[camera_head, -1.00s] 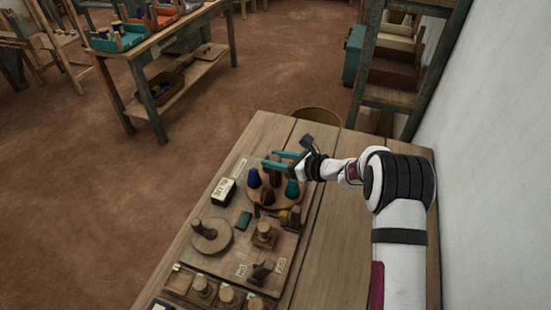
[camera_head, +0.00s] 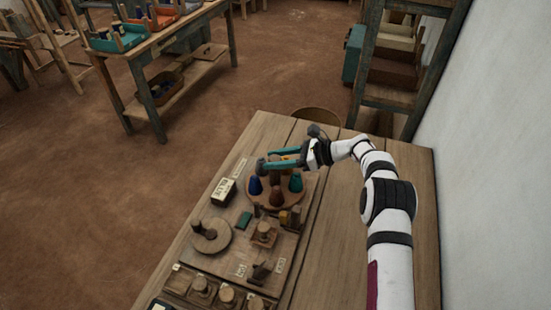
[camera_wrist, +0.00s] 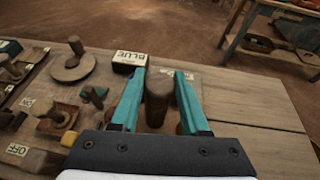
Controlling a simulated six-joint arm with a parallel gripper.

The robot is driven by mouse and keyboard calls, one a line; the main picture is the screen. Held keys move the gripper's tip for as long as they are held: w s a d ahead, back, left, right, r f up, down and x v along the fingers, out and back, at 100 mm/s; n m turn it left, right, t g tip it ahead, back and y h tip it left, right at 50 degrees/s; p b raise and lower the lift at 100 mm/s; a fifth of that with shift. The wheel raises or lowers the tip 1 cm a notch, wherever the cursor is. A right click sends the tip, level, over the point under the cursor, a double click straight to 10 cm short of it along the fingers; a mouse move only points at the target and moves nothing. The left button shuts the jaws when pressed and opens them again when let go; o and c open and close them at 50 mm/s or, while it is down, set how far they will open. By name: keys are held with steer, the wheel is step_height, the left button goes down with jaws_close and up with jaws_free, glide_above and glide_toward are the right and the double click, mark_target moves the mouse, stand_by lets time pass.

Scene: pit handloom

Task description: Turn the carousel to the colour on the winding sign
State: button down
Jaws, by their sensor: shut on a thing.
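The carousel (camera_head: 262,201) is a round wooden disc on the table. It carries a blue cone (camera_head: 255,186) at its left, a dark red-brown cone (camera_head: 276,195) at the front and a teal cone (camera_head: 296,183) at the right. My gripper (camera_head: 265,160) reaches over its far side, hiding part of it. Its teal fingers are shut on a brown peg (camera_wrist: 157,98), upright between them in the wrist view. A small sign (camera_head: 223,191) stands left of the carousel; in the wrist view the sign (camera_wrist: 130,60) reads BLUE.
A round wooden disc with a handle (camera_head: 211,236) lies in front of the sign. A small green block (camera_head: 244,220) and a knob on a square base (camera_head: 264,233) are nearby. The table's right side (camera_head: 340,230) is bare.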

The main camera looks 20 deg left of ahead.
steer(key=shift+n+g, duration=0.6)
steer(key=shift+g, duration=0.1)
steer(key=shift+c, duration=2)
jaws_free()
steer(key=v, duration=0.7)
steer(key=shift+w+d+r, duration=0.15)
